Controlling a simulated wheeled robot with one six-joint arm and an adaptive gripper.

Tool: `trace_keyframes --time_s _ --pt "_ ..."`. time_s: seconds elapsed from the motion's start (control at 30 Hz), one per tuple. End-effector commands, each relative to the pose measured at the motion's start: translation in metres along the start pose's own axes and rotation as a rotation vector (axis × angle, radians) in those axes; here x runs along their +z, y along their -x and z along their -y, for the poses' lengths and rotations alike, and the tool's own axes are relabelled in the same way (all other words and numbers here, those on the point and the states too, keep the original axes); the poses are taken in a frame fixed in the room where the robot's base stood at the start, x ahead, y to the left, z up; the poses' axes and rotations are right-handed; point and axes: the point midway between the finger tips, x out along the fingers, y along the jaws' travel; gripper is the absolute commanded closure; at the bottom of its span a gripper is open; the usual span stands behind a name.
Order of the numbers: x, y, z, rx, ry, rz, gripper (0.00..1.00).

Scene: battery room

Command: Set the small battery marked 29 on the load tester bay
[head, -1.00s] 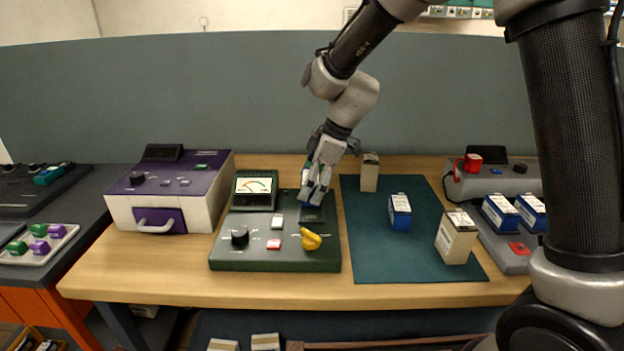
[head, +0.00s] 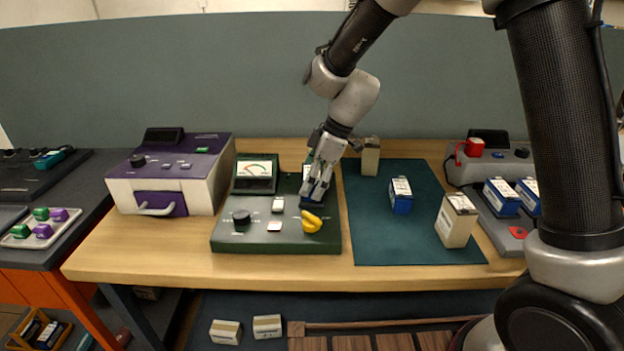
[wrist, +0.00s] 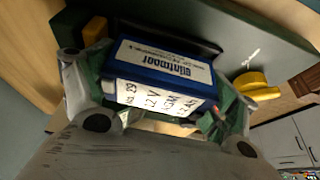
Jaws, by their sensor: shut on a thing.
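My gripper (head: 318,182) is shut on a blue battery (head: 317,195), pointing down over the right part of the green load tester (head: 262,240). In the wrist view the battery (wrist: 160,75) sits between both fingers, and its white label reads 29 and 12 V. The tester has a meter (head: 254,169), a black knob (head: 241,216) and a yellow lever (head: 311,221). The bay is mostly hidden behind the battery and fingers. The battery is at or just above it; I cannot tell whether it touches.
A teal mat (head: 400,250) to the right holds another blue battery (head: 400,195) and two beige ones (head: 456,221), (head: 370,157). A purple and white unit (head: 170,180) stands left. A grey charger (head: 495,165) with blue batteries stands at the right. The wooden bench front is clear.

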Motion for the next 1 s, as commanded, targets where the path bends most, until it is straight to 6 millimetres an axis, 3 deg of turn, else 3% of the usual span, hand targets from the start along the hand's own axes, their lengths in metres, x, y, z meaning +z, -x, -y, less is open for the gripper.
trace_keyframes --time_s 1.0 --pt "0.0018 -0.0047 0.0 0.0 -0.001 -0.001 0.58"
